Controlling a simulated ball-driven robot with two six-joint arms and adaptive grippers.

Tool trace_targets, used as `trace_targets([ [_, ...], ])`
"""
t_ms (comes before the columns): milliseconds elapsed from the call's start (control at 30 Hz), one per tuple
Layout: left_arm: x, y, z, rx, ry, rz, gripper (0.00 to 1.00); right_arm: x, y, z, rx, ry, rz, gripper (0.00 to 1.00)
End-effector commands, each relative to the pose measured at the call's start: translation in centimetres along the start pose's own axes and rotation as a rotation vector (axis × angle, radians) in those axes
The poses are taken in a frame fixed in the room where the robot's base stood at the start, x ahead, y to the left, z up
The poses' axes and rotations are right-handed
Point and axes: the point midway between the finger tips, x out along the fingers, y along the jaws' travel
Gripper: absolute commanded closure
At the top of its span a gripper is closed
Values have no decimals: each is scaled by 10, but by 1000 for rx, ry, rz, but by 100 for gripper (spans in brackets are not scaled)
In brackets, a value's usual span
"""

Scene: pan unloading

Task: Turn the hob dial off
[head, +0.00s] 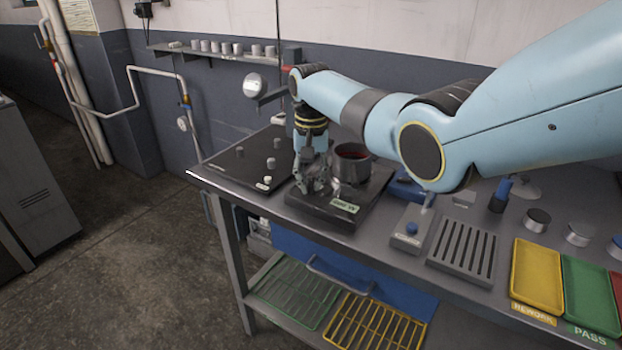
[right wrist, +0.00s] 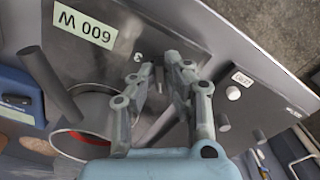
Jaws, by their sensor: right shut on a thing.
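The hob (head: 318,208) is a dark, low box with a pale 600 W label (head: 345,205) on top. My right gripper (head: 314,187) reaches down over the hob's left part, beside the pan. In the right wrist view its two fingers (right wrist: 160,76) are closed around a small knob on the hob, which looks like the dial. The fingers cover most of it, and its pointer setting cannot be read. The dark pan (head: 352,172) with red inside stands on the hob; part of it and its handle (right wrist: 48,80) show in the wrist view. My left gripper is not in view.
A dark board (head: 232,168) with several small pegs lies left of the hob. A grey box with a blue button (head: 411,229), a slotted grate (head: 463,250) and yellow (head: 538,275) and green trays (head: 590,295) are to the right.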

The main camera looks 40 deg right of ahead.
Motion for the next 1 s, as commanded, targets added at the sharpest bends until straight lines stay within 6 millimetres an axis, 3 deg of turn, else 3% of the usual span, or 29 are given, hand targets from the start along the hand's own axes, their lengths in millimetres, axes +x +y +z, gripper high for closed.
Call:
trace_targets([
  [267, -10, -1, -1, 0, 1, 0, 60, -2, 0, 0, -122, -1, 0, 100],
  [1000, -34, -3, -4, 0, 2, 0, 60, -1, 2, -2, -784, 0, 0, 100],
])
